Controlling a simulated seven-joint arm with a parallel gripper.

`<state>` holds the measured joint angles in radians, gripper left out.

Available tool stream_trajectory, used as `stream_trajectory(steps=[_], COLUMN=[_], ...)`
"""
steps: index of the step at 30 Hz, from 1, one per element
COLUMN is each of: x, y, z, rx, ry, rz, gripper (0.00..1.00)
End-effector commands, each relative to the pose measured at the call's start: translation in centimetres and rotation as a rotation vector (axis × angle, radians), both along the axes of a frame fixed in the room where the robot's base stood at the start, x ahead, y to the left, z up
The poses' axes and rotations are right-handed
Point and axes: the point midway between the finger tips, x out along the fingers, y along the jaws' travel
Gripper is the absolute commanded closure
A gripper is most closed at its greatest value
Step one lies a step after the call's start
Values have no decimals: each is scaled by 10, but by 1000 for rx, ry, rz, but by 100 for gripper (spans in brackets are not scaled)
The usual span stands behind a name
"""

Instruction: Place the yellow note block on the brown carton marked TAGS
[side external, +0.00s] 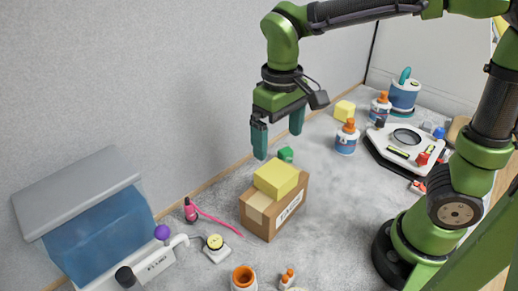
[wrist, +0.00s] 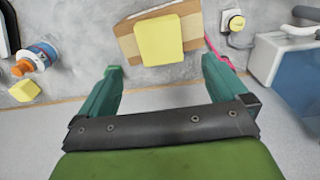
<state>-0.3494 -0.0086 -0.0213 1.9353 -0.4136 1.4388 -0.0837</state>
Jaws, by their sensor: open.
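The yellow note block (side external: 275,180) lies on top of the brown carton (side external: 284,217), which has dark lettering on its front. The wrist view shows the block (wrist: 160,41) from above, resting on the carton (wrist: 127,46), with bare cardboard around part of it. My gripper (side external: 279,143) is open and empty, above the block and apart from it. In the wrist view the fingertips (wrist: 161,64) point toward the block, with a gap between them.
Another yellow block (side external: 344,110) lies on the grey surface farther back, near orange-capped bottles (side external: 346,138). A small green object (side external: 286,154) sits behind the carton. A blue bin with a grey lid (side external: 96,225) stands at left. A white device (side external: 404,143) is at right.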

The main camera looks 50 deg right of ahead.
Motion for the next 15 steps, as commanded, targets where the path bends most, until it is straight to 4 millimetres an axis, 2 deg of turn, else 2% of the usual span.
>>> stream_trajectory(steps=[5, 10, 15], x=[-5, -29, -55], y=[-7, -33, -56], z=[14, 28, 33], rx=[24, 129, 226], ry=[-34, -196, -407], rz=[-20, -113, -235], gripper=[0, 0, 0])
